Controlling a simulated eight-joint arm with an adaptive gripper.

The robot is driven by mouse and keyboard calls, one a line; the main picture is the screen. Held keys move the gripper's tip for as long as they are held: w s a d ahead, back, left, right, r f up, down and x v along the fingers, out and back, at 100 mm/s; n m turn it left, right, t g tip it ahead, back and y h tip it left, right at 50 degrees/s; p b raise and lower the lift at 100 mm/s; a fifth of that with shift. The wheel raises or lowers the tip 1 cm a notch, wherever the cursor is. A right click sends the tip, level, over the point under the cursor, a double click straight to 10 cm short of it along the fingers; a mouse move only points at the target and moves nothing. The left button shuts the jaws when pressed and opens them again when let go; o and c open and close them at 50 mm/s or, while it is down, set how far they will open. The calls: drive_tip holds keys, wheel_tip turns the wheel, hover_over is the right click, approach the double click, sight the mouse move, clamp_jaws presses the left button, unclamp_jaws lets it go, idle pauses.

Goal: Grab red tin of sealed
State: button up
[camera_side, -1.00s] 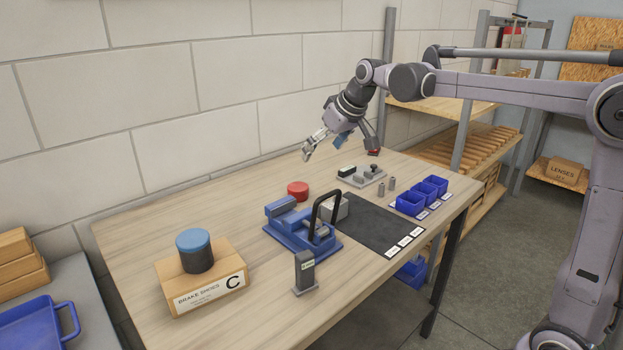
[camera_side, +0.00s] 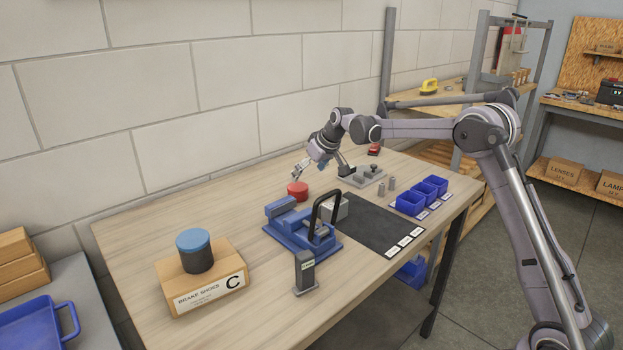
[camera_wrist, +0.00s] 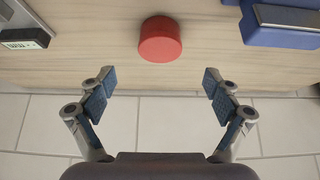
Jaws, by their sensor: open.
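The red tin (camera_side: 297,192) is a short round can standing on the wooden table (camera_side: 140,232), behind the blue vise-like fixture. In the wrist view the red tin (camera_wrist: 160,40) lies beyond the fingertips, roughly centred between them. My gripper (camera_side: 299,172) is just above the tin in the side view. In the wrist view my gripper (camera_wrist: 158,84) has its two fingers spread wide with nothing between them. I cannot tell the exact gap between fingers and tin.
The blue fixture (camera_side: 290,230) with a black handle stands close in front of the tin. A grey plate with parts (camera_side: 362,177), blue bins (camera_side: 411,203) and a dark mat (camera_side: 375,225) lie to the right. A box with a blue-topped can (camera_side: 194,250) stands front left. The left back table is clear.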

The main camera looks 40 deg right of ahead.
sight(298, 187)
drive_tip(key=shift+x, duration=4.6)
drive_tip(key=c, duration=1.3)
